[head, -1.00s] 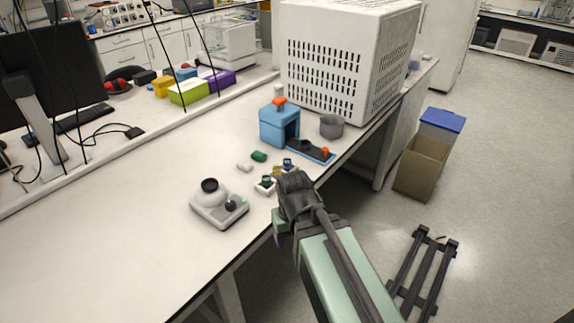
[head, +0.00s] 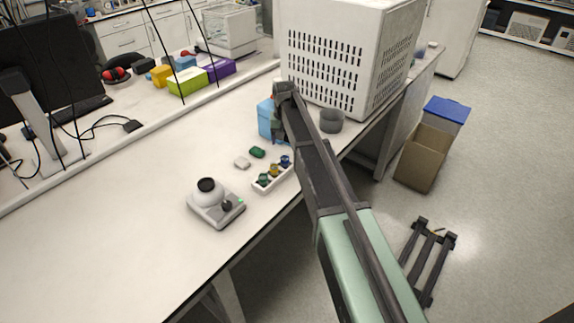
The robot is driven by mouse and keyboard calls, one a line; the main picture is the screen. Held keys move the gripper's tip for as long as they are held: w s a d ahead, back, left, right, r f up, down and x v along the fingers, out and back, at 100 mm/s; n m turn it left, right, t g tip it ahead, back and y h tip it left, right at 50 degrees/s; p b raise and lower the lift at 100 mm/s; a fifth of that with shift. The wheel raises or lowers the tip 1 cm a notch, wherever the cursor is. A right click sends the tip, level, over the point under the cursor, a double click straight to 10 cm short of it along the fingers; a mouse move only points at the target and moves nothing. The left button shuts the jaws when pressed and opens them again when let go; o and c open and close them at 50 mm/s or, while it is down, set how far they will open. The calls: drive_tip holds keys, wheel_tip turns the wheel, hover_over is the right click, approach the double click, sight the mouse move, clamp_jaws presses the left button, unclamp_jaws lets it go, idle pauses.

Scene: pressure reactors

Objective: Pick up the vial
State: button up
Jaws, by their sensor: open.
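Several small vials with coloured caps stand in a white rack (head: 264,188) near the bench's front edge. A green-capped vial (head: 263,179), a yellow-capped vial (head: 274,170) and a blue-capped vial (head: 285,160) show there. I cannot tell which one the task means. My gripper (head: 276,132) is farther back, in front of the blue device (head: 265,118), and hides much of it. The gripper is small and dark here, with its fingers barely visible; it is open. I see nothing held in it. My arm hides the bench right of the device.
A white and grey instrument (head: 216,203) stands left of the rack. A green item (head: 257,152) and a white block (head: 242,163) lie behind the rack. A grey cup (head: 332,120) and a large white vented box (head: 335,60) stand at the back right.

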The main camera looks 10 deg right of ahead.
sight(285, 155)
wheel_tip(285, 155, down, 9)
drive_tip(key=b, duration=0.7)
drive_tip(key=shift+r, duration=0.4)
drive_tip(key=shift+c, duration=0.2)
drive_tip(key=c, duration=1)
